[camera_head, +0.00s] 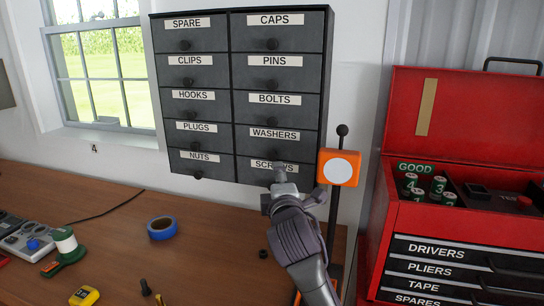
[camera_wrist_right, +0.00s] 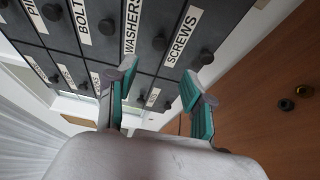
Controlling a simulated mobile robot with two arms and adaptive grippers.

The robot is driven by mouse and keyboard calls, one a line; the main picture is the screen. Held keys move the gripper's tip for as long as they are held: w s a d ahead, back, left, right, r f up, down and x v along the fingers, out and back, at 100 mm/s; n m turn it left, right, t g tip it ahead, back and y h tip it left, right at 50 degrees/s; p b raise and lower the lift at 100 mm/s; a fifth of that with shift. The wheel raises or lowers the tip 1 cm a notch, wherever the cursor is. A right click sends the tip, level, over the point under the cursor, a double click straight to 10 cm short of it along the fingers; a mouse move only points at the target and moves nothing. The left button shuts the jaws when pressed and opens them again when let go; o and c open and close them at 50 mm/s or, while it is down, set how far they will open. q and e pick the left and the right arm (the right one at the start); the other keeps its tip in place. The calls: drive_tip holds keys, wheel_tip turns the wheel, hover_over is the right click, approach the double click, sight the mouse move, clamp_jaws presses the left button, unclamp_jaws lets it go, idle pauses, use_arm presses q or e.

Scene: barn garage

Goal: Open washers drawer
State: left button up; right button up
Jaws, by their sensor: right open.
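The dark drawer cabinet (camera_head: 240,95) hangs on the wall with two columns of labelled drawers, which look shut. The WASHERS drawer (camera_head: 310,139) is in the right column, just above the SCREWS drawer. In the right wrist view the WASHERS label (camera_wrist_right: 133,24) has its round black knob (camera_wrist_right: 158,43) beside it. My right gripper (camera_head: 280,175) is at the cabinet's lower edge, in front of the SCREWS drawer and below the WASHERS knob. In the wrist view my right gripper (camera_wrist_right: 158,80) has its fingers apart with nothing between them. My left gripper is out of view.
An orange box with a white disc (camera_head: 340,167) stands on a post right of the cabinet, close to my right arm. A red toolbox (camera_head: 440,105) is at the right. Blue tape (camera_head: 162,227) and small tools lie on the wooden bench (camera_head: 205,255).

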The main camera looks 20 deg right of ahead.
drive_tip(key=p, duration=0.1)
approach(272, 157)
drive_tip(key=w, duration=0.1)
drive_tip(key=p+x, duration=0.1)
drive_tip(key=x, duration=0.3)
drive_tip(key=shift+d+r, duration=0.1)
drive_tip(key=shift+d, duration=0.1)
drive_tip(key=x, duration=0.2)
drive_tip(key=shift+w+p, duration=0.35)
drive_tip(key=shift+w, duration=0.25)
drive_tip(key=shift+w+d, duration=0.1)
drive_tip(key=shift+w, duration=0.05)
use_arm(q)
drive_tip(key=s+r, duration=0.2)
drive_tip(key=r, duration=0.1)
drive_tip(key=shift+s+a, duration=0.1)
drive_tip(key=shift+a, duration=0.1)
use_arm(e)
clamp_jaws()
